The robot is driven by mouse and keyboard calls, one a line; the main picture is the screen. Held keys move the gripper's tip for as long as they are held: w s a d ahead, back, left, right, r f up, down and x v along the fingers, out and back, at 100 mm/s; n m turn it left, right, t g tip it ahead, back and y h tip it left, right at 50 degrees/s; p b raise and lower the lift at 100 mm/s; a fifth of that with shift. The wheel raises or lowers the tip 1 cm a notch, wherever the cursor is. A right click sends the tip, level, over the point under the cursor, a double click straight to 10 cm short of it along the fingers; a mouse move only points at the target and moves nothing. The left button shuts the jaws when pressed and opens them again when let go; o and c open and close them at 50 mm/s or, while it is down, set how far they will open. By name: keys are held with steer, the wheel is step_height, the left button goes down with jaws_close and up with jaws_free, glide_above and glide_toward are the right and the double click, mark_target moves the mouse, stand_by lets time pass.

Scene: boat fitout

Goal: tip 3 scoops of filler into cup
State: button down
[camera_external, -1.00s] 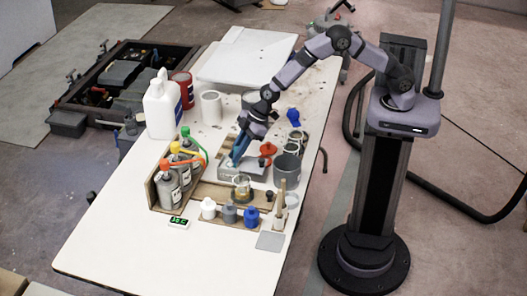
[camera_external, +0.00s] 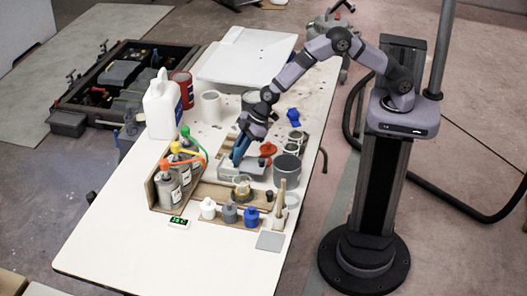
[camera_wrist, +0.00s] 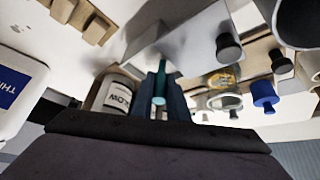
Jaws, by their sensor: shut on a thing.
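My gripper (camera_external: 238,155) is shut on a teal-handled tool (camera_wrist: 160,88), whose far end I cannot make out. It points down over a grey metal box (camera_external: 236,174) with a dark knob; the box also shows in the wrist view (camera_wrist: 193,42). A clear cup with a yellowish band (camera_external: 242,188) stands in front of the box, apart from the gripper; it shows right of the fingers in the wrist view (camera_wrist: 222,80). I cannot see any filler clearly.
Bottles with coloured caps (camera_external: 176,172) stand in a wooden holder at left. Small white, grey and blue pots (camera_external: 229,212) are in front. A grey bucket (camera_external: 287,171) is at right, a white jug (camera_external: 161,108) behind left. The table's front left is clear.

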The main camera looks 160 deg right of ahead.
steer(key=shift+r+p, duration=2.9)
steer(key=shift+r, duration=1.35)
steer(key=shift+w, duration=0.1)
